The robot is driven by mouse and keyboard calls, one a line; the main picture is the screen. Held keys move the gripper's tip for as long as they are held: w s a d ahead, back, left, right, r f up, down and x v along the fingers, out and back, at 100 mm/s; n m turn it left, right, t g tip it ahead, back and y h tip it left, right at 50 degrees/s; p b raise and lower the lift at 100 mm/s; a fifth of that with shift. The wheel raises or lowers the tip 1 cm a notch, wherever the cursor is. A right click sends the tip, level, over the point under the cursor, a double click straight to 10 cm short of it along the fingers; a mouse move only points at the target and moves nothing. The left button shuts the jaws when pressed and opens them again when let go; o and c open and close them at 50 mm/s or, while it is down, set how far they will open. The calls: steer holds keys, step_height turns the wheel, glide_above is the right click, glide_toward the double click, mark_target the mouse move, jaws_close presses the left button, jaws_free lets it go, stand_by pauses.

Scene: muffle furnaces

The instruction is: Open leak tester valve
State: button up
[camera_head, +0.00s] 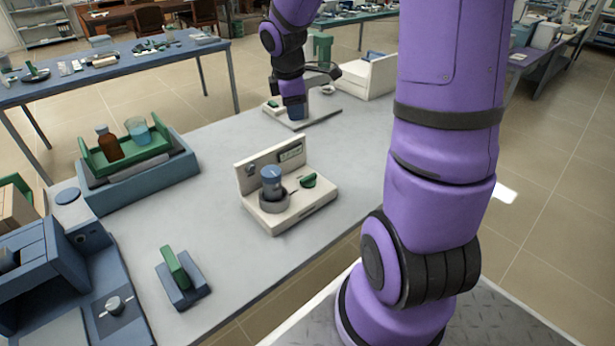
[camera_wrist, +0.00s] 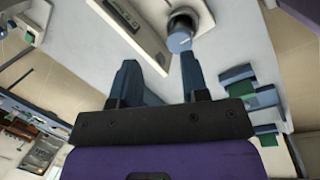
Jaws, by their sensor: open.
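The leak tester (camera_head: 285,217) is a cream device on the grey table, with an upright back panel, a blue-capped cylinder (camera_head: 271,180) in a dark ring, and a green valve handle (camera_head: 309,181) on its base. My gripper (camera_head: 294,112) is beyond the tester, apart from it, pointing down. In the wrist view my gripper (camera_wrist: 160,68) is open and empty between its two blue fingers. The tester's cream body (camera_wrist: 137,27) and blue cap (camera_wrist: 180,40) show past the fingertips. I cannot make out the green handle in the wrist view.
A green tray (camera_head: 128,157) with a brown bottle and a beaker sits on a blue-grey device at left. A small green-and-blue holder (camera_head: 181,278) stands at front left. A cream box (camera_head: 367,76) is behind my gripper. The table around the tester is clear.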

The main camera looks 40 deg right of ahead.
mark_target(308, 177)
steer(key=w+d+f+n, duration=0.1)
steer(key=d+f+n, duration=0.1)
steer(key=f, duration=0.7)
steer(key=w+d+f+n+y, duration=0.1)
steer(key=w+d+f+n, duration=0.1)
steer(key=f, duration=0.8)
steer(key=w+d+f+n+g+y, duration=0.1)
steer(key=d+f, duration=0.3)
steer(key=f, duration=0.6)
steer(key=shift+w+n, duration=0.2)
steer(key=shift+n, duration=0.5)
jaws_close()
